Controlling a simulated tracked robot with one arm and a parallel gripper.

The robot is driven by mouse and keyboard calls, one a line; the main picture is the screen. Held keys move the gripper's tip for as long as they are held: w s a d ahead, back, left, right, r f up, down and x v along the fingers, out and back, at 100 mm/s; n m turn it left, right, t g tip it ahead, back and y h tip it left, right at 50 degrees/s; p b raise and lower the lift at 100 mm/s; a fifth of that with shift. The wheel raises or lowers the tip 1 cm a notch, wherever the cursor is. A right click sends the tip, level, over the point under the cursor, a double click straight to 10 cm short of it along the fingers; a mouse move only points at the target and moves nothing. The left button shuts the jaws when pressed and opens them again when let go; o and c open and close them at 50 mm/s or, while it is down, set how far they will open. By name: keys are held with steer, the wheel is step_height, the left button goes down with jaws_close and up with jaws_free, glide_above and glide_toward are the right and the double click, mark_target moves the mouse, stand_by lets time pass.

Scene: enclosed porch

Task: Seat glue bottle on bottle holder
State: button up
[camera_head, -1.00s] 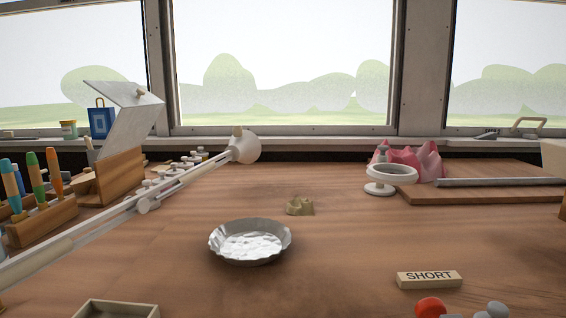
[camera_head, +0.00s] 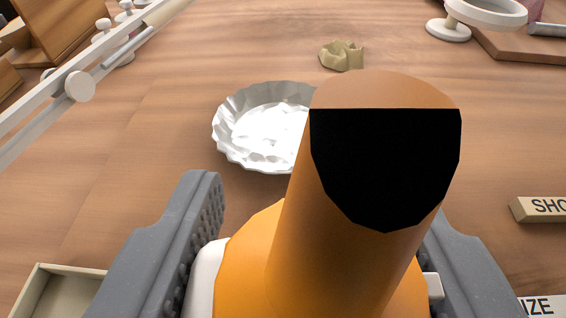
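My gripper (camera_head: 318,245) has grey ridged fingers on both sides of the glue bottle (camera_head: 330,265). The bottle has an orange cap and nozzle, and slivers of its white body show against both fingers. It looks held between them. The nozzle rises towards the camera, its front a black patch, and hides part of the table. A white ring on a short round foot (camera_head: 449,30) stands at the top right, cut by the frame edge. It may be the bottle holder; I cannot be sure. The bottle is apart from it, nearer the camera and to the left.
A fluted silver dish (camera_head: 232,140) lies just beyond the left finger, partly behind the nozzle. A small olive lump (camera_head: 342,56) sits behind it. A white lamp arm (camera_head: 70,85) crosses the upper left. A shallow tray (camera_head: 62,292) and a lettered block (camera_head: 540,209) lie nearer.

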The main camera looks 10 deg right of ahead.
steer(key=shift+s, duration=0.2)
steer(key=shift+d+f+b, duration=0.1)
steer(key=shift+f+b, duration=0.35)
steer(key=shift+f, duration=2.05)
steer(key=shift+f, duration=1.25)
stand_by(1.4)
steer(key=o, duration=1.7)
steer(key=shift+o, duration=0.2)
steer(key=shift+s+r, duration=0.1)
steer(key=shift+s, duration=0.05)
steer(key=shift+s+a+r, duration=0.25)
steer(key=shift+s+r, duration=0.3)
steer(key=shift+s, duration=0.2)
steer(key=shift+s+a+r, duration=0.2)
steer(key=shift+s+r, duration=0.4)
steer(key=shift+s, duration=0.1)
steer(key=shift+s+a+r, duration=0.25)
steer(key=shift+s+r, duration=0.3)
steer(key=shift+s, duration=0.2)
